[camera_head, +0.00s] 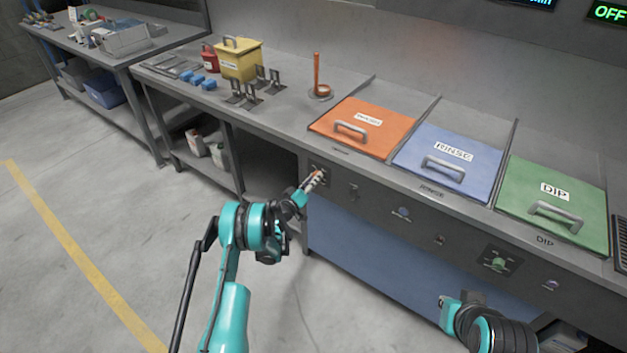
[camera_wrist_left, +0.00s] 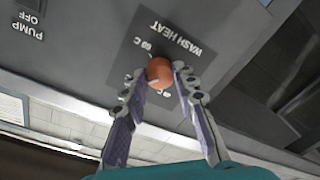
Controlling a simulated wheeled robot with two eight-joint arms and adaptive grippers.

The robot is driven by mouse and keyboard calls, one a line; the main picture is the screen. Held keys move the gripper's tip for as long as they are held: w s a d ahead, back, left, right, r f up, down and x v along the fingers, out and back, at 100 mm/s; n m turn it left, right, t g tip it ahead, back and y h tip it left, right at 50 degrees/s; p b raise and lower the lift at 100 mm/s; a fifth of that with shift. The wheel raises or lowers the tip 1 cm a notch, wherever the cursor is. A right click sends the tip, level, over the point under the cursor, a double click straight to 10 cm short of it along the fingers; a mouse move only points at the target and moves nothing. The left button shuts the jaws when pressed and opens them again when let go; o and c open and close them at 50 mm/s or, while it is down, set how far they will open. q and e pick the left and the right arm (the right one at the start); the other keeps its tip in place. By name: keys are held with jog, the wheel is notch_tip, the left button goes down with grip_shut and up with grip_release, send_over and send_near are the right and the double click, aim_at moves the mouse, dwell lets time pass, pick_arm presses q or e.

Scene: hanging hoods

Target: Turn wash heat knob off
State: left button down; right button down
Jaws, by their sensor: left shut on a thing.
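The wash heat knob (camera_wrist_left: 159,71) is a round orange knob on a dark plate (camera_wrist_left: 190,32) lettered WASH HEAT, upside down in the left wrist view. A "60 C" mark shows beside it; other marks are partly hidden by the fingers. My left gripper (camera_wrist_left: 159,76) has a finger on each side of the knob and is shut on it. In the head view my left gripper (camera_head: 315,181) is at the counter's front panel below the orange lid, covering most of the knob. Part of my right arm shows at the lower right; its fingers are not clear.
The orange lid (camera_head: 364,127), blue RINSE lid (camera_head: 450,160) and green DIP lid (camera_head: 553,204) lie closed on the counter. A green knob (camera_head: 498,264) sits further right on the panel. A PUMP OFF label (camera_wrist_left: 27,25) is beside the plate. The floor at left is clear.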

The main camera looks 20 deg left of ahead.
pick_arm(q)
jog(key=shift+a+f+n+g+h, duration=0.1)
jog(key=shift+n+g+h, duration=0.3)
jog(key=shift+n, duration=7)
jog(key=shift+n+g+h, duration=0.1)
jog(key=shift+n+h, duration=0.5)
jog(key=shift+n, duration=6.8)
jog(key=c, duration=1.2)
grip_release()
jog(key=shift+w, duration=0.1)
